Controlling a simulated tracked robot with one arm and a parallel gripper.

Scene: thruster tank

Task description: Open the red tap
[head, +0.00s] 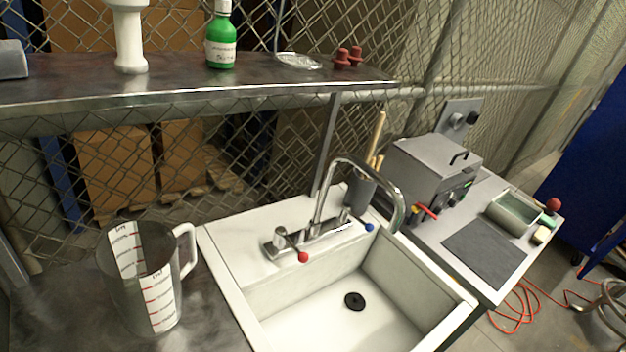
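The red tap (302,257) is a lever with a red knob on the left side of the chrome faucet (318,215). Its lever points toward the front, over the rim of the white sink (222,262). A matching blue-knobbed tap (368,227) sits on the right side of the faucet. The curved spout reaches over the basin, and no water shows coming from it. The black drain (354,301) is visible in the basin floor. My gripper is not in view.
A clear measuring jug (140,282) stands left of the sink. A metal shelf (180,88) above holds a green bottle (221,40) and red stoppers (347,57). Right of the sink are a grey box-shaped device (425,172) and a dark mat (484,252). Chain-link fence stands behind.

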